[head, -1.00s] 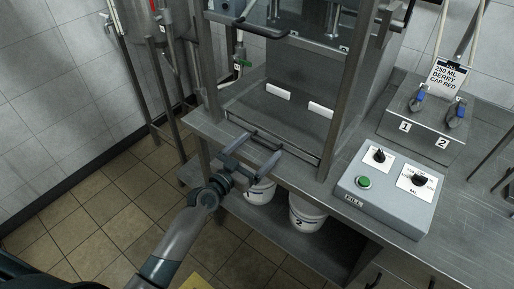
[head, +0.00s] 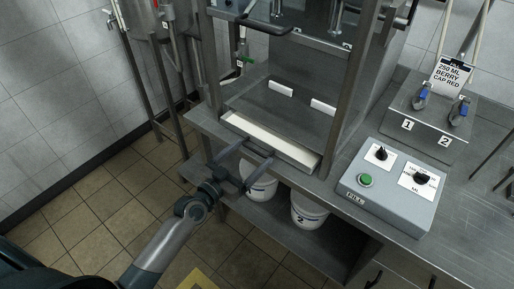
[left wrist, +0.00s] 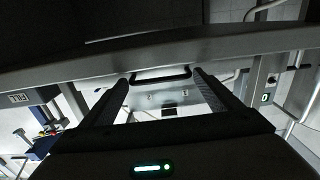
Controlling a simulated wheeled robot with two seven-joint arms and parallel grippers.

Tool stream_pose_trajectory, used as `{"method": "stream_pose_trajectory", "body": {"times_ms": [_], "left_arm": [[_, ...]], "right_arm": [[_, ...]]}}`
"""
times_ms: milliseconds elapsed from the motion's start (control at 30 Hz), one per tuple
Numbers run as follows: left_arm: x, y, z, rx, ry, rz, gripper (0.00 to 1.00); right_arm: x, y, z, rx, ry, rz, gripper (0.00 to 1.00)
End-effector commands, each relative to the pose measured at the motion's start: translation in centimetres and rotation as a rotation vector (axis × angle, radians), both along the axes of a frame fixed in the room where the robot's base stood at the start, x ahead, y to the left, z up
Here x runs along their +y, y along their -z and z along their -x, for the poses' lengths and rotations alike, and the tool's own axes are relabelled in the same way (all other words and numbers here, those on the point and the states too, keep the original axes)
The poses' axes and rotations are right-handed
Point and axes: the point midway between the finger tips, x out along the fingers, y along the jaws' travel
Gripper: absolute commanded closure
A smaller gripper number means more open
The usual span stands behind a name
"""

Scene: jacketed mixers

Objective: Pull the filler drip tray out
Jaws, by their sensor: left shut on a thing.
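The filler drip tray (head: 265,138) is a shallow tray with a pale inside and a grey metal front. It is partly out of the front of the filler, so a long strip of its inside shows. My left gripper (head: 256,150) is at the tray's front, its fingers spread and shut on the tray's handle. The dark handle bar (left wrist: 160,75) shows between the fingertips in the left wrist view. In the head view the handle is mostly hidden by the fingers. My right gripper is not in view.
A grey control box (head: 388,190) with a green button and two knobs stands right of the filler on the steel bench. White buckets (head: 308,212) stand on the shelf below the tray. Tiled floor (head: 90,215) lies open at left.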

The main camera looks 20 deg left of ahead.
Motion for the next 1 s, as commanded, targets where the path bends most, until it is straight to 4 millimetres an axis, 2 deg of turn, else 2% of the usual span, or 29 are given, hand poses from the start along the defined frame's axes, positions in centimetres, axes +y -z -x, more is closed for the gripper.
{"method": "stream_pose_trajectory", "body": {"times_ms": [33,300,500,700,1000], "left_arm": [[0.6,0.1,1.3,0.001,0.0,-0.009,0.56],[2.9,0.0,7.6,0.001,0.001,-0.009,0.56],[4.2,-0.1,11.1,-0.001,0.0,-0.007,0.56],[4.8,-0.1,12.8,-0.003,-0.001,-0.005,0.56],[4.9,-0.2,13.0,-0.005,-0.002,-0.005,0.56]], "right_arm": [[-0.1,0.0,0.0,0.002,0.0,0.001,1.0],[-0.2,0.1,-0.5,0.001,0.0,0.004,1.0],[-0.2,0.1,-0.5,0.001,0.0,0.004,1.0],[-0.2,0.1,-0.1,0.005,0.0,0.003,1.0],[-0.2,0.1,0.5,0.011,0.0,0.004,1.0]]}}
